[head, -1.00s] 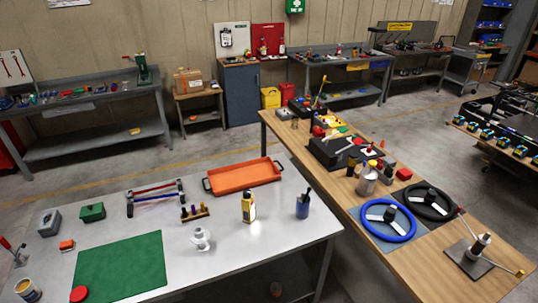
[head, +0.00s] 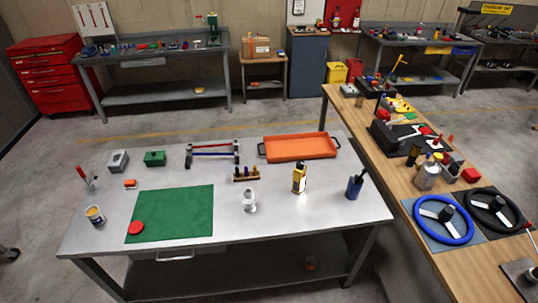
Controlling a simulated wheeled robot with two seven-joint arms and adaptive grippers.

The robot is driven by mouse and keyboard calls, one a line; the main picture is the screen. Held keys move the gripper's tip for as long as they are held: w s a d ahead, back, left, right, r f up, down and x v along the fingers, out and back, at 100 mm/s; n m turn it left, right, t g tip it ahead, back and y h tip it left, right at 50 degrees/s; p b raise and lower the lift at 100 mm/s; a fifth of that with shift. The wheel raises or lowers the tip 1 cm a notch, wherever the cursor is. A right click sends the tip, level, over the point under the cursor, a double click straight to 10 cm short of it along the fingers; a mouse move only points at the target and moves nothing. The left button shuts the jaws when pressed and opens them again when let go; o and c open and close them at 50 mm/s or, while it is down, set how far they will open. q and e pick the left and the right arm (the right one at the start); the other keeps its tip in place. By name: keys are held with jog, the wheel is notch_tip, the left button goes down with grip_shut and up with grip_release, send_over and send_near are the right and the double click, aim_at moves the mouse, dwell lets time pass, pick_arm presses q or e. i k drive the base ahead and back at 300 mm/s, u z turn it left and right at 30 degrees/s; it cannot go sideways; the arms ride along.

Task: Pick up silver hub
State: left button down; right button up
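The silver hub (head: 249,201) stands on the grey metal workbench (head: 290,222), near the middle of its front half. It is a small, pale, shiny part with a wider base. Neither of my grippers is in the head view.
An orange tray (head: 299,147) and a small wooden rack (head: 246,175) lie behind the hub. A blue cup (head: 354,187) stands at the right. A wooden table (head: 398,178) with steering wheels adjoins on the right. Bench space in front of the hub is clear.

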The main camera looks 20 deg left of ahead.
aim_at(249, 196)
jog(key=k, duration=0.55)
jog(key=u, duration=0.85)
jog(key=i, duration=0.65)
jog(key=u, duration=0.6)
jog(key=i, duration=0.75)
jog(key=z, duration=0.25)
